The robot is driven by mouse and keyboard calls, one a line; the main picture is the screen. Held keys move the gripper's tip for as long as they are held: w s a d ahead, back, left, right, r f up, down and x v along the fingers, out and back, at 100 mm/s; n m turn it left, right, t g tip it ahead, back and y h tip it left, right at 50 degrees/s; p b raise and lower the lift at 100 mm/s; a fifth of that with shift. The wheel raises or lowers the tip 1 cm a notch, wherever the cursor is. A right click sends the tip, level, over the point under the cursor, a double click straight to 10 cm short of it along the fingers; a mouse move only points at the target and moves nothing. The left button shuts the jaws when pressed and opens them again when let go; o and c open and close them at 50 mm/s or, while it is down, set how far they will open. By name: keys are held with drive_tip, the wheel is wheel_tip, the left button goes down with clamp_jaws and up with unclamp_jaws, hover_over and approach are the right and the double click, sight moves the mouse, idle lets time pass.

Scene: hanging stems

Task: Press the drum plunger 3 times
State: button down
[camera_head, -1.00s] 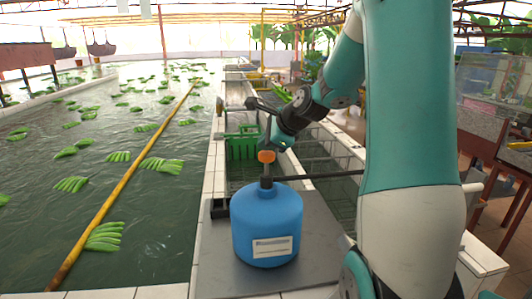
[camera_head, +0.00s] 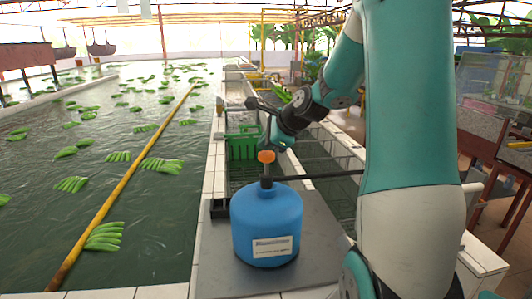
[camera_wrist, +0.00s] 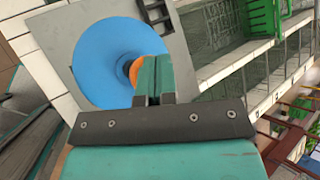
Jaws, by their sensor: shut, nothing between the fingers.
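The blue drum (camera_head: 267,225) stands upright on a grey plate (camera_head: 320,230) and has a white label on its front. Its plunger has an orange knob (camera_head: 266,157) on a short dark stem above the drum's top. My gripper (camera_head: 272,142) is directly above the knob in the head view, pointing down. In the wrist view my gripper (camera_wrist: 152,68) is shut with nothing between its fingers, and its tips cover part of the orange knob (camera_wrist: 136,74). The blue drum (camera_wrist: 98,62) lies beyond them. I cannot tell whether the tips touch the knob.
A water tank (camera_head: 140,210) with floating green banana bunches fills the left, crossed by a yellow pole (camera_head: 130,180). A green crate (camera_head: 243,145) stands behind the drum in a trough. A dark bar (camera_head: 330,175) extends right from near the plunger's base.

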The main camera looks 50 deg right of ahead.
sight(266, 153)
drive_tip(key=shift+f, duration=0.45)
drive_tip(key=shift+f+b, duration=0.7)
drive_tip(key=shift+f, duration=0.35)
idle(0.7)
drive_tip(key=shift+r+p, duration=1.35)
drive_tip(key=shift+r, duration=0.1)
wheel_tip(266, 153, up, 6)
drive_tip(key=p, duration=0.6)
drive_tip(key=shift+r, duration=0.15)
idle(1.6)
